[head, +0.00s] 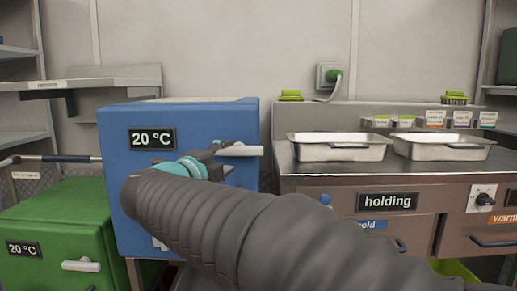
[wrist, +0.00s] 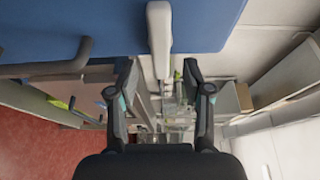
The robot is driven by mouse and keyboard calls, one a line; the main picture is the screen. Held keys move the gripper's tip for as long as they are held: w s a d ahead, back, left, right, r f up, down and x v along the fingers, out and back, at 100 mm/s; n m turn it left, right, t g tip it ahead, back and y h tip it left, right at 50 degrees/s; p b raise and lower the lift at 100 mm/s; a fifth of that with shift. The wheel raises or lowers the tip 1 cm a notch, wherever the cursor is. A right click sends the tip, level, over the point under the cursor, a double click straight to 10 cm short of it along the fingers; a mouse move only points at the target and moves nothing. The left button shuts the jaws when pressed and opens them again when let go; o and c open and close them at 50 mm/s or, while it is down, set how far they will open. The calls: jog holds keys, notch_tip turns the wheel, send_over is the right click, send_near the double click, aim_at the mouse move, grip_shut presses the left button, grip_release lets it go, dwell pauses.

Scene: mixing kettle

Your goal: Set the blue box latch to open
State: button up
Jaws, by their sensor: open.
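The blue box (head: 225,120) stands left of centre in the head view, with a black "20 °C" label on its front. Its white latch (head: 240,151) sticks out level to the right near the front's upper right. In the wrist view the blue box (wrist: 100,22) fills the top, and the white latch (wrist: 159,38) hangs down at the middle. My gripper (wrist: 160,78) is open, one finger on each side of the latch's line, with no contact visible. In the head view my arm hides much of the box's lower front, and my gripper (head: 212,153) is beside the latch.
A green box (head: 50,225) with its own white latch (head: 81,265) stands at lower left. A steel counter (head: 290,180) marked "holding" stands to the right with two metal trays (head: 338,150) on top. A dark bar (wrist: 50,68) lies left of my fingers in the wrist view.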

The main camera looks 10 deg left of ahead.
aim_at(236, 152)
jog(key=shift+w+d+p, duration=0.15)
jog(key=shift+w+d, duration=0.05)
jog(key=shift+w, duration=1.05)
jog(key=shift+w+d+p, duration=0.15)
jog(key=shift+w+d, duration=0.05)
jog(key=shift+w, duration=1.05)
jog(key=shift+w, duration=0.15)
jog(key=shift+w+d, duration=0.2)
jog(key=shift+w, duration=0.2)
